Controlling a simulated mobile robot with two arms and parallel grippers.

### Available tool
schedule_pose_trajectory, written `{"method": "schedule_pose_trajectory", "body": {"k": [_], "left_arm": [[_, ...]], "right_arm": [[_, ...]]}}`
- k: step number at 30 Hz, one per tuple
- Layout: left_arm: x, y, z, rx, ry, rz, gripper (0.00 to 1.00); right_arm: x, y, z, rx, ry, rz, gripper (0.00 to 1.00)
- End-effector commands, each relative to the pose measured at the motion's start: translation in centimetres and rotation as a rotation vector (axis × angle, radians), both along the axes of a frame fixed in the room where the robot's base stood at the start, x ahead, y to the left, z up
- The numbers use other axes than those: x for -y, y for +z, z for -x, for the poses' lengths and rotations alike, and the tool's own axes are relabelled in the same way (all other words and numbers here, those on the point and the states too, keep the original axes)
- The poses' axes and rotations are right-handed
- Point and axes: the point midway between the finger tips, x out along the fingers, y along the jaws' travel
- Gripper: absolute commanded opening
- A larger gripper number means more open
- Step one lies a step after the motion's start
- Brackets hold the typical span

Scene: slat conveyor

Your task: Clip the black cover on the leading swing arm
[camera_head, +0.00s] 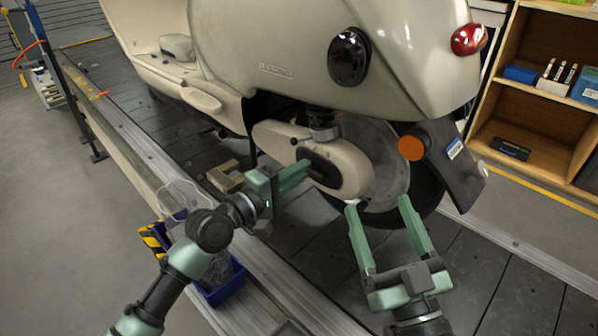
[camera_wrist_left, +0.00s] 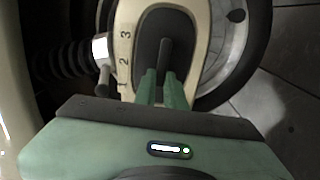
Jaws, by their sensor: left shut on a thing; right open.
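The cream swing arm (camera_head: 352,172) carries the scooter's rear wheel (camera_head: 420,195). The black cover (camera_head: 322,170) lies against the swing arm's outer face, and it also shows in the left wrist view (camera_wrist_left: 152,53) as a dark oval with a raised rib. My left gripper (camera_head: 308,168) is shut on the cover's rib; its green fingers also show in the left wrist view (camera_wrist_left: 164,84). Whether the cover is fully seated is hard to tell. My right gripper (camera_head: 378,204) is open and empty, low in front of the wheel. Marks "3" and "2" show on the swing arm beside the cover.
The scooter body (camera_head: 290,60) stands over the dark slat conveyor (camera_head: 290,235). A blue bin (camera_head: 222,285) with clear bags sits at the conveyor's near edge, behind my left arm. A wooden shelf (camera_head: 535,120) stands at the right. Slats right of my right gripper are clear.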

Motion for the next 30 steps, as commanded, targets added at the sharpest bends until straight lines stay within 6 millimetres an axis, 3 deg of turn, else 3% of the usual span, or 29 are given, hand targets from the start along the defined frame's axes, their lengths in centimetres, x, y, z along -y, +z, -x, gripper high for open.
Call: {"method": "schedule_pose_trajectory", "body": {"k": [21,22,24,30], "left_arm": [[0.21,0.04,-0.21,0.001,0.000,0.001,0.00],[0.21,0.04,-0.21,0.001,0.000,0.001,0.19],[0.21,0.05,-0.21,0.001,0.000,0.001,0.36],[0.21,0.02,-0.20,0.001,0.000,0.001,0.36]], "right_arm": [[-0.03,-0.49,-0.13,-0.025,-0.001,0.006,0.72],[-0.02,-0.49,-0.14,-0.025,-0.001,0.006,0.72],[-0.02,-0.49,-0.14,-0.026,-0.001,0.006,0.72],[0.00,-0.50,-0.15,-0.026,-0.001,0.006,0.72]]}}
